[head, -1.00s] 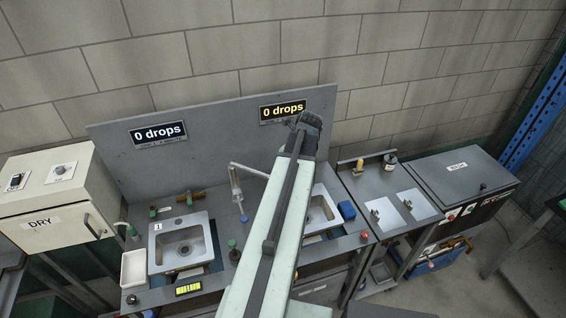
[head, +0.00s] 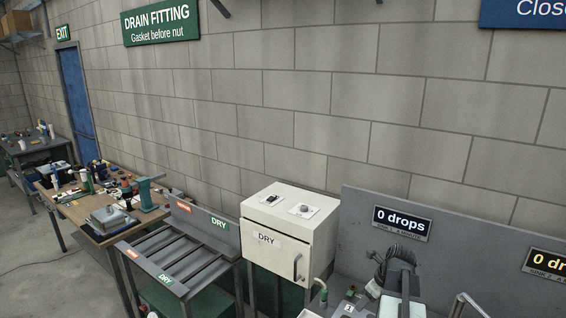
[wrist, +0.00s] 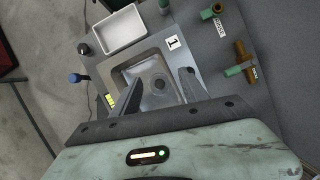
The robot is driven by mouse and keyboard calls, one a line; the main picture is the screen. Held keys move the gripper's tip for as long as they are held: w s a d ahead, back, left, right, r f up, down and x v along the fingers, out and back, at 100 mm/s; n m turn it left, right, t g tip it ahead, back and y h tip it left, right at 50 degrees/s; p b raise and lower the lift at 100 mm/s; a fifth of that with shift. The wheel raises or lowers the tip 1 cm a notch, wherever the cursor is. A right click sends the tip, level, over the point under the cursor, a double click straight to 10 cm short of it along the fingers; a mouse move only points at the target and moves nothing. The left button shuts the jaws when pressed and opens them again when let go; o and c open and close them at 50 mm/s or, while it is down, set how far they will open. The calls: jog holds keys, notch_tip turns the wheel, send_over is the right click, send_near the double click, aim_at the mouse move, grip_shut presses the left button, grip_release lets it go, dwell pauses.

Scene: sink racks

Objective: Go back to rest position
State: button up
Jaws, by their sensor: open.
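My gripper (wrist: 160,88) shows in the wrist view with its two dark fingers spread apart and nothing between them. It is above the sink marked 1 (wrist: 128,68), whose drain shows between the fingers. In the head view my gripper and arm (head: 400,262) are at the lower right, in front of the grey panel with the "0 drops" display (head: 402,222). The fingertips cannot be made out there.
A white DRY cabinet (head: 275,235) stands left of the sink bench, beside a slatted rack (head: 165,262). A wooden workbench with tools (head: 75,205) is farther left. A white tray (wrist: 119,31) and brass fittings (wrist: 240,55) lie near the sink.

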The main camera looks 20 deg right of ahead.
jog(key=w+a+f+n+g+b, duration=0.1)
jog(key=w+a+f+n+b, duration=0.2)
jog(key=a, duration=0.6)
jog(key=w+a+f+n+b, duration=0.2)
jog(key=w+a+f+n, duration=0.15)
jog(key=a, duration=0.55)
jog(key=w+a+f+n+g+b, duration=0.1)
jog(key=w+a+f+n+b, duration=0.2)
jog(key=a, duration=0.6)
jog(key=s+a+f+n+g+b, duration=0.1)
jog(key=s+a+f+n, duration=0.1)
jog(key=a+n, duration=0.4)
jog(key=s+a+f+n+h+b, duration=0.1)
jog(key=a+n, duration=0.6)
jog(key=n, duration=1)
jog(key=shift+s+a+f+g, duration=0.15)
jog(key=shift+s+f+g, duration=0.3)
jog(key=shift+s, duration=0.75)
jog(key=shift+c, duration=0.3)
